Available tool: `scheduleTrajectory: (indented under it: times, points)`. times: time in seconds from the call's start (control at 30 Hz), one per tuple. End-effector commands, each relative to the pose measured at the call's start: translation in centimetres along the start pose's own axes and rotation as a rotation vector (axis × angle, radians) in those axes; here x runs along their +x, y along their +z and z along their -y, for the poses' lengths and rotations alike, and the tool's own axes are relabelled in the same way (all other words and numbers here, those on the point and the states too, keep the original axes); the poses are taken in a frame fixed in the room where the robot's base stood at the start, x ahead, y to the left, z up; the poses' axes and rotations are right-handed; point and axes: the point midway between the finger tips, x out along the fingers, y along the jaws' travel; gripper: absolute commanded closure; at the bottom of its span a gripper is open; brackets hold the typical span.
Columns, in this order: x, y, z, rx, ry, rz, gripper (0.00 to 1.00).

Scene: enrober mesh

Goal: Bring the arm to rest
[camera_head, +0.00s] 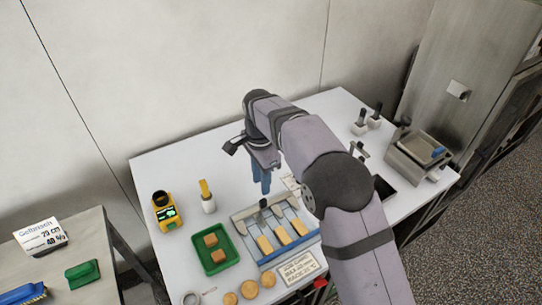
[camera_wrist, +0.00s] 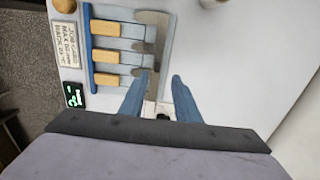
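My gripper (camera_head: 262,184) hangs fingers down over the middle of the white table (camera_head: 160,165), just behind the blue-edged rack. In the wrist view its two blue fingers (camera_wrist: 160,95) stand apart with a clear gap. Nothing shows clamped between them; a small white and black item lies below the gap, and I cannot tell what it is. My arm reaches in from the lower right and bends down at the elbow, hiding part of the table. The rack (camera_head: 268,262) holds several flat metal tools with tan handles, also seen in the wrist view (camera_wrist: 88,50).
A green tray (camera_head: 222,266) with two brown squares, round tan discs (camera_head: 249,289), a yellow device (camera_head: 166,211) and a white pot (camera_head: 209,205) stand left. A job card (camera_head: 299,268) lies in front. A metal box (camera_head: 413,156) and pots (camera_head: 360,128) stand right. The back-left tabletop is clear.

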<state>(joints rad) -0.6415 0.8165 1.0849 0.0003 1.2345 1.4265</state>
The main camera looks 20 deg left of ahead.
Motion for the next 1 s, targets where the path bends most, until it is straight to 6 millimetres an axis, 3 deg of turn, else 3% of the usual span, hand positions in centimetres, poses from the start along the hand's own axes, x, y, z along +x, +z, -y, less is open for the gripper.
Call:
scheduleTrajectory:
  times: [0.27, 0.43, 0.57, 0.7, 0.83, 1.0]
  points:
    - [-0.4, -1.5, -1.2, -0.029, -0.001, -0.001, 0.7]
    - [-1.2, -4.8, -4.9, -0.116, 0.0, -0.001, 0.7]
    - [-1.8, -7.8, -9.4, -0.214, 0.0, -0.002, 0.7]
    - [-2.0, -10.0, -15.2, -0.33, 0.001, -0.002, 0.7]
    - [-1.7, -11.0, -20.9, -0.437, 0.002, -0.003, 0.7]
    - [-0.8, -10.8, -28.2, -0.575, 0.003, -0.003, 0.7]
